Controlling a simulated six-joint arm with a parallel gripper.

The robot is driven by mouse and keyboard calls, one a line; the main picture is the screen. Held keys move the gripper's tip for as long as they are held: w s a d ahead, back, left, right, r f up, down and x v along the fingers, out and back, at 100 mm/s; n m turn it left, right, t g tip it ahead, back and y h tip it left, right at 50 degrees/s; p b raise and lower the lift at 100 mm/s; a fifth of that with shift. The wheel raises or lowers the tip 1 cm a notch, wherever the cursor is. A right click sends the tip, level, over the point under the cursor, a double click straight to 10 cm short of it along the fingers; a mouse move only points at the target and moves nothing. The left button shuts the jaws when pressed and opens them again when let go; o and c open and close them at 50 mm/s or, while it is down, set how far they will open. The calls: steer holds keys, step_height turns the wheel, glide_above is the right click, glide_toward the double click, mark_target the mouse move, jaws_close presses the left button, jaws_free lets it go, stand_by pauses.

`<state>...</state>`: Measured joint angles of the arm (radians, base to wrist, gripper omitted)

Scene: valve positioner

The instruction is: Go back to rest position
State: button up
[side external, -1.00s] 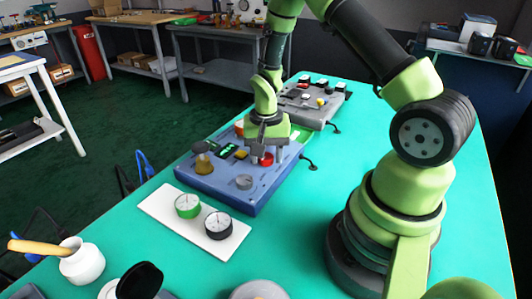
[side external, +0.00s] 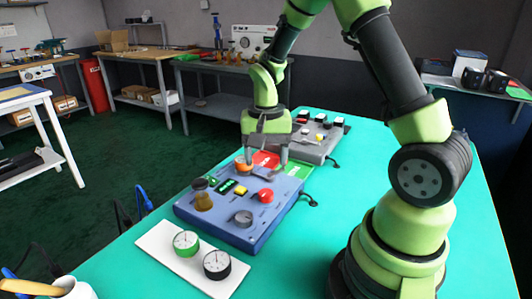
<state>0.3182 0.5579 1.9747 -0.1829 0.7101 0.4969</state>
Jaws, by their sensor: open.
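My gripper (side external: 266,164) is open and empty, pointing down above the far part of the blue valve panel (side external: 240,238). Its fingers stand apart, clear of the red knob (side external: 265,195). An orange knob (side external: 243,166) shows close to the left finger, and I cannot tell the exact gap. The panel also carries an amber knob (side external: 202,200), a grey knob (side external: 243,218) and a small yellow button (side external: 240,190). Red and green patches on its far end are partly behind my fingers.
A white plate (side external: 165,251) holds a green gauge (side external: 186,243) and a black gauge (side external: 216,264) in front of the panel. A grey panel (side external: 312,148) with several knobs stands behind. A white pot (side external: 72,289) is at lower left. The teal table (side external: 330,218) is clear to the right.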

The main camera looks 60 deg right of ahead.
steer(key=shift+r, duration=0.3)
steer(key=s+a+r+n+t, duration=0.35)
steer(key=a+r, duration=0.25)
steer(key=r, duration=0.5)
steer(key=s+a+r+n+t+y, duration=0.2)
steer(key=s+a+r+n+t, duration=0.1)
steer(key=s, duration=0.7)
step_height(320, 180, up, 3)
steer(key=a+n, duration=0.1)
steer(key=a, duration=0.2)
steer(key=shift+f+t, duration=0.15)
steer(key=shift+t, duration=0.2)
